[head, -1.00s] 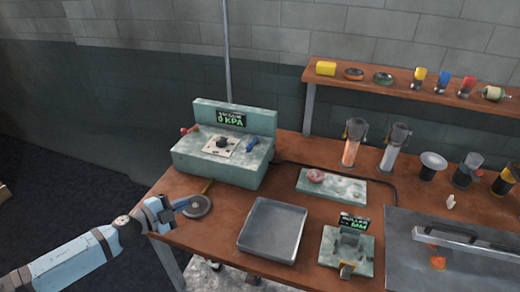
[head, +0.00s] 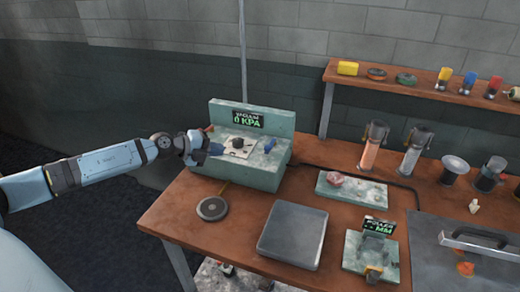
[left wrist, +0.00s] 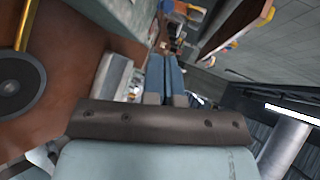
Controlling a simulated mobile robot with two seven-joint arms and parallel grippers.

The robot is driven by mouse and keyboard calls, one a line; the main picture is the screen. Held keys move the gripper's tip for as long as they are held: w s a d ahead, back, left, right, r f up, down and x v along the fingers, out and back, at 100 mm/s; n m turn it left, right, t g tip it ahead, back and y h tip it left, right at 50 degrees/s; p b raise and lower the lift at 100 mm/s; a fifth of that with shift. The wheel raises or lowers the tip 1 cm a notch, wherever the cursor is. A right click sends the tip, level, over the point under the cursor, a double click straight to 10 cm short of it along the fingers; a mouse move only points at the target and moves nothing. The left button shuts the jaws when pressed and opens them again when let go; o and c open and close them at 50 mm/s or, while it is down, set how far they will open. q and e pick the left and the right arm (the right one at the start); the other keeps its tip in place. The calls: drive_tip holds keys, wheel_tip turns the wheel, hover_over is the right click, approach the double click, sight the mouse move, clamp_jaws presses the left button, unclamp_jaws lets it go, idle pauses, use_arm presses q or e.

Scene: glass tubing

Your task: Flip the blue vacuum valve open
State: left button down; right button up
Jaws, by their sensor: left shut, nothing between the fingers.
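The grey-green vacuum station (head: 262,178) stands at the back left of the wooden table. Its display (head: 247,119) reads "VACUUM 0 KPA". The blue valve lever (head: 270,145) sits on the right part of its top, beside a white plate with a dark knob (head: 237,142). A red lever (head: 209,129) is at the left, partly behind my gripper. My left gripper (head: 214,149) is at the station's left end, shut and empty, its blue fingers pointing right; the blue lever lies beyond them, apart. The fingers show side by side in the left wrist view (left wrist: 165,62).
A round dark disc (head: 211,208) with a yellow handle lies in front of the station. A grey tray (head: 292,237) and a roller gauge block (head: 371,254) stand to the right. A stone slab (head: 352,190) and glass tubes are behind.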

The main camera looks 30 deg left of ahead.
drive_tip(key=shift+d, duration=0.1)
use_arm(q)
drive_tip(key=p, duration=0.2)
approach(271, 145)
drive_tip(key=d, duration=0.2)
drive_tip(key=w+d+f, duration=0.1)
drive_tip(key=shift+d+f, duration=0.15)
drive_tip(key=shift+d, duration=0.25)
use_arm(e)
drive_tip(key=shift+r, duration=0.7)
drive_tip(key=shift+r, duration=0.15)
